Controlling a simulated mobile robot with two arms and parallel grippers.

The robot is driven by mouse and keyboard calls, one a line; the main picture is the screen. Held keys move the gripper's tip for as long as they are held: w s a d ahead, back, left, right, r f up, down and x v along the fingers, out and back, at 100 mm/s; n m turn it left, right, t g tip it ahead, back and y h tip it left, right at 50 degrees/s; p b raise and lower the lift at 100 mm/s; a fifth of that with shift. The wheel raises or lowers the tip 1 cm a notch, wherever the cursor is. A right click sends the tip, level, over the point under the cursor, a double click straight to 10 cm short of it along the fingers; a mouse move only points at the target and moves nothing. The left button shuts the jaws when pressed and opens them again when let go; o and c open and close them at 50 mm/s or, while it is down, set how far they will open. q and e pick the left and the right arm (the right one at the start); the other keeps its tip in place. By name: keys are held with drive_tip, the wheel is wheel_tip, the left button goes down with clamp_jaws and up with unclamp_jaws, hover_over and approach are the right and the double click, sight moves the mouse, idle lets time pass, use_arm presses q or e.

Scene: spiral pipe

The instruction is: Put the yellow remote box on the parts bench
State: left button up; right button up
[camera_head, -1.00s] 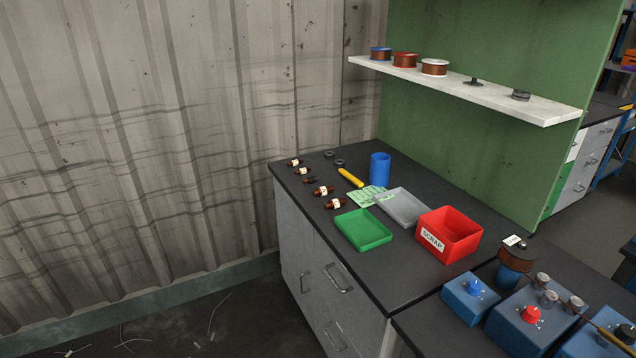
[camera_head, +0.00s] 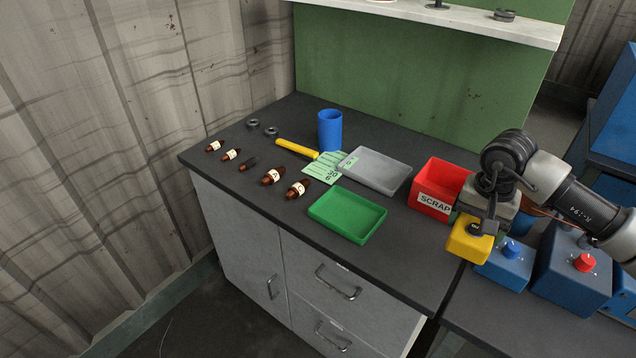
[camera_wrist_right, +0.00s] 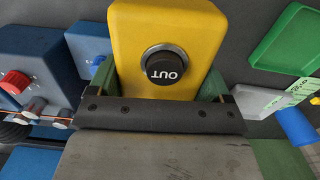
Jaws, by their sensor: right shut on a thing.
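The yellow remote box (camera_head: 468,242) is held in my right gripper (camera_head: 485,215). In the right wrist view the yellow box (camera_wrist_right: 135,30) shows a black round button marked OUT, with green gripper fingers on both sides of it. In the head view the box is in front of the red scrap bin, by the right end of the parts bench (camera_head: 400,270). I cannot tell its exact height over the bench. My left gripper is not in view.
A green tray (camera_head: 347,215), a grey tray (camera_head: 375,169), a blue cup (camera_head: 330,130), a yellow-handled tool (camera_head: 297,149) and several brown parts lie on the bench. The red scrap bin (camera_head: 436,190) and blue boxes (camera_head: 507,268) are close by.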

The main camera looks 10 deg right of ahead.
drive_tip(key=shift+s+d+r+m, duration=0.1)
drive_tip(key=shift+d+r+m, duration=0.15)
drive_tip(key=shift+d, duration=0.25)
drive_tip(key=shift+d+r+m, duration=0.15)
drive_tip(key=shift+d+r, duration=0.1)
drive_tip(key=shift+d, duration=0.25)
drive_tip(key=shift+a, duration=0.25)
drive_tip(key=p, duration=0.2)
hover_over(410, 259)
wheel_tip(410, 259, down, 7)
drive_tip(key=shift+r, duration=0.1)
wheel_tip(410, 259, down, 4)
drive_tip(key=shift+r+p, duration=0.1)
drive_tip(key=shift+p, duration=0.5)
drive_tip(key=shift+f, duration=0.3)
drive_tip(key=o, duration=1)
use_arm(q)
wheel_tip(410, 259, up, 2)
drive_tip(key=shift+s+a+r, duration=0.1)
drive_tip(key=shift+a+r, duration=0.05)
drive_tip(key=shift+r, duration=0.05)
